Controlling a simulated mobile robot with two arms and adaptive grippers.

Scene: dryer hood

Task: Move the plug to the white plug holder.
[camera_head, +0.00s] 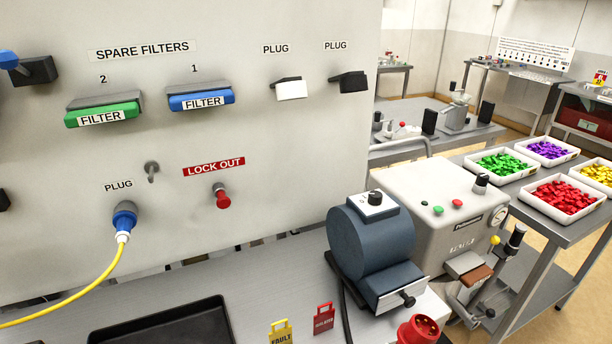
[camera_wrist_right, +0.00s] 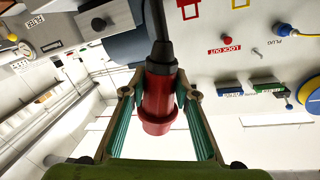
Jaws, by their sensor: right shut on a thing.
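The red plug (camera_wrist_right: 157,100) with a black cable (camera_wrist_right: 160,20) is between the fingers of my right gripper (camera_wrist_right: 160,90) in the right wrist view. The gripper is shut on it. In the head view, a red plug (camera_head: 418,330) with its round face showing is at the bottom edge, beside the dark blue motor; no gripper shows there. The white plug holder (camera_head: 291,88) is on the upright panel, under a PLUG label, and looks empty. A black holder (camera_head: 350,82) is to its right. My left gripper is in neither view.
A blue plug (camera_head: 124,218) with a yellow cable sits in the panel. Green (camera_head: 102,115) and blue (camera_head: 201,99) filters hang on the panel. The motor (camera_head: 370,240) and grey machine (camera_head: 440,210) stand on the bench. A black tray (camera_head: 165,325) lies at the front.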

